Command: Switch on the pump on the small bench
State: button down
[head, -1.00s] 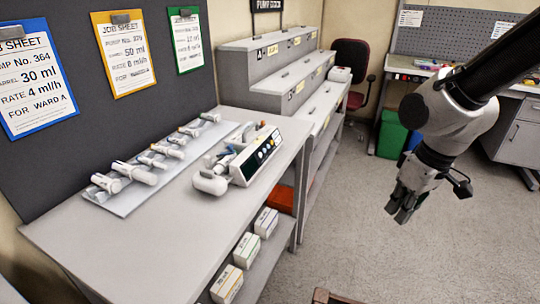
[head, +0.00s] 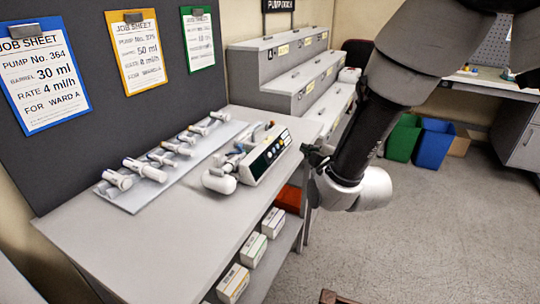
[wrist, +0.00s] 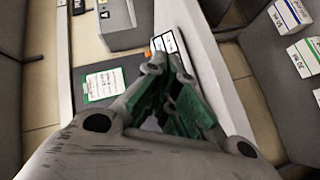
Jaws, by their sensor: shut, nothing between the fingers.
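The pump (head: 268,155) is a white unit with a dark front panel, lying on the grey small bench (head: 140,235) near its right edge. A white syringe-like part sticks out of its left side. My gripper (head: 308,152) is just right of the pump's front, beyond the bench edge, apart from it as far as I can tell. In the wrist view my gripper (wrist: 178,78) has its green-padded fingers closed and empty. Part of the pump's panel (wrist: 166,42) shows just beyond the fingertips; the fingers hide the rest. Its switch is too small to make out.
A tray of several syringes (head: 205,160) lies left of the pump. Job sheets (head: 137,50) hang on the dark board behind. Boxes (head: 253,250) stand on the shelf below. A stepped grey rack (head: 285,95) stands beyond the bench.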

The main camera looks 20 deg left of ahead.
dwell(0.4)
jog(key=shift+w+a+f, duration=0.1)
jog(key=shift+a+f, duration=0.5)
jog(key=shift+a, duration=0.7)
jog(key=shift+w+a+f, duration=0.15)
jog(key=shift+a+f, duration=0.5)
jog(key=shift+a, duration=0.7)
jog(key=shift+w+a+f, duration=0.1)
jog(key=shift+a+f, duration=0.5)
jog(key=shift+a, duration=0.7)
jog(key=shift+a+f, duration=0.15)
jog(key=shift+a, duration=0.25)
jog(key=shift+a+f, duration=0.15)
jog(key=shift+a, duration=0.1)
jog(key=shift+d+r, duration=0.3)
jog(key=shift+d, duration=0.35)
jog(key=shift+s+d+r, duration=0.1)
jog(key=shift+d+r, duration=0.25)
jog(key=shift+d, duration=0.4)
jog(key=shift+s+d+r, duration=0.1)
jog(key=shift+d+r, duration=0.25)
jog(key=shift+d, duration=0.45)
jog(key=shift+d+r, duration=0.35)
jog(key=shift+d, duration=0.4)
